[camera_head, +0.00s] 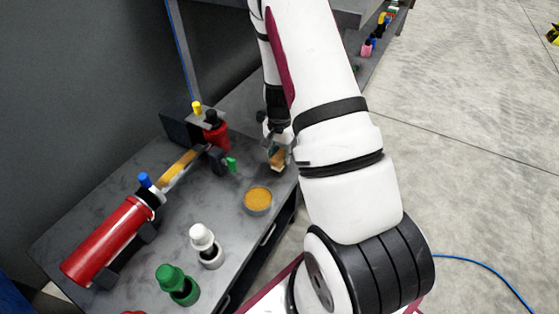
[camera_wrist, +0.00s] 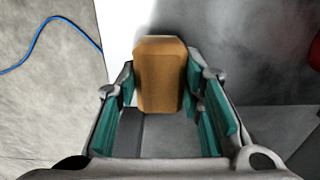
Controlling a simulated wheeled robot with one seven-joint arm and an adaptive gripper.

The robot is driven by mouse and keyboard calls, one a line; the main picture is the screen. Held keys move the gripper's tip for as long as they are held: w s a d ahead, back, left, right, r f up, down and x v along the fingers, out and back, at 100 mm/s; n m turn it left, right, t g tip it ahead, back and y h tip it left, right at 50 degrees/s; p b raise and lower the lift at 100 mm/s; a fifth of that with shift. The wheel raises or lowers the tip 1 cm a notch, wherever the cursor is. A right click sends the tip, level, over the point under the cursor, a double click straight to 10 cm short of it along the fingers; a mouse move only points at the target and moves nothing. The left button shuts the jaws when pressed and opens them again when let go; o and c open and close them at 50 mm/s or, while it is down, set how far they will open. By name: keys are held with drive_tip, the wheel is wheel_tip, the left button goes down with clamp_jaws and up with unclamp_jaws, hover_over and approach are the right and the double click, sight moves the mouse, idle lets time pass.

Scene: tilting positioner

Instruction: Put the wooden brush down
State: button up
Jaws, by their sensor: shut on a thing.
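The wooden brush (camera_wrist: 160,78) shows in the wrist view as an orange-brown block between the teal finger pads of my gripper (camera_wrist: 162,85). My gripper is shut on it. In the head view my gripper (camera_head: 275,147) is above the right part of the grey bench near its front edge, with the brush (camera_head: 277,160) showing below the fingers. I cannot tell whether the brush touches the bench top. The brush's underside and any bristles are hidden.
On the grey bench (camera_head: 225,258) stand a round dish with an orange-brown fill (camera_head: 258,199), a white bottle (camera_head: 204,241), a green bottle (camera_head: 174,283) and a red bottle (camera_head: 216,133). A red cylinder (camera_head: 108,241) lies tilted on the left. Bare bench lies around the dish.

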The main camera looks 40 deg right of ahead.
drive_tip(key=shift+f, duration=0.8)
drive_tip(key=shift+r, duration=0.1)
drive_tip(key=o, duration=1)
drive_tip(key=shift+o, duration=0.2)
